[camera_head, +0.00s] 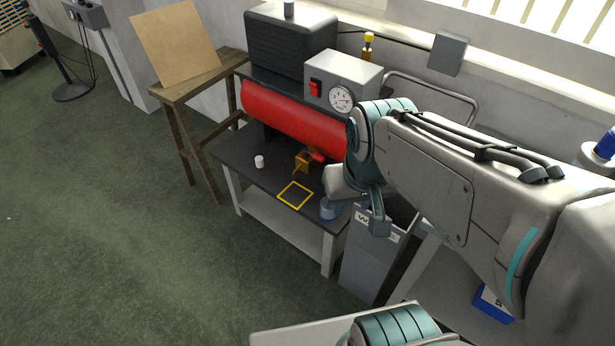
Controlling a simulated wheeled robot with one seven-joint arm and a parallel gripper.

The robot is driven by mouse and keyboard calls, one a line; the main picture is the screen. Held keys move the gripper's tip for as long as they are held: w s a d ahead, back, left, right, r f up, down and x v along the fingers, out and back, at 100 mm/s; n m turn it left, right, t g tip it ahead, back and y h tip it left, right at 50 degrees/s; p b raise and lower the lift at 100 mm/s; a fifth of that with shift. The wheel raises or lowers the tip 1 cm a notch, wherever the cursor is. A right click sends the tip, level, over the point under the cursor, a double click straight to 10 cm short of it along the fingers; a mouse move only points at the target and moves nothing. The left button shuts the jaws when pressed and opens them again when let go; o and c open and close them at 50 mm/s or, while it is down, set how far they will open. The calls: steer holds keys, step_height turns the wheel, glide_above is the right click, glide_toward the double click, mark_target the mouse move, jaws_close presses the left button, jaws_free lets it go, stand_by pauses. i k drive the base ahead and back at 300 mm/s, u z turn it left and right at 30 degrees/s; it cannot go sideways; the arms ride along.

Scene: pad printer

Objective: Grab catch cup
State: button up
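A small blue translucent cup (329,209) stands at the front right edge of the dark bench top (262,186), partly behind my arm's end. A small white cylinder (259,161) stands farther left on the same top. I cannot tell for sure which is the catch cup; the blue one looks most like a cup. My gripper (377,222) hangs at the end of my arm, to the right of the blue cup and apart from it in the picture. Its fingers are small and seen from the side, so their opening is unclear.
A red roller (290,115) and a gauge box (343,82) sit above the bench. A yellow square outline (295,195) and a brass-coloured block (305,161) are near the cups. A grey bin (368,262) stands beside the bench. The green floor (130,250) at left is clear.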

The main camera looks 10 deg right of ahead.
mark_target(325, 213)
steer(key=u, duration=1.1)
steer(key=i, duration=1)
steer(key=z, duration=2.65)
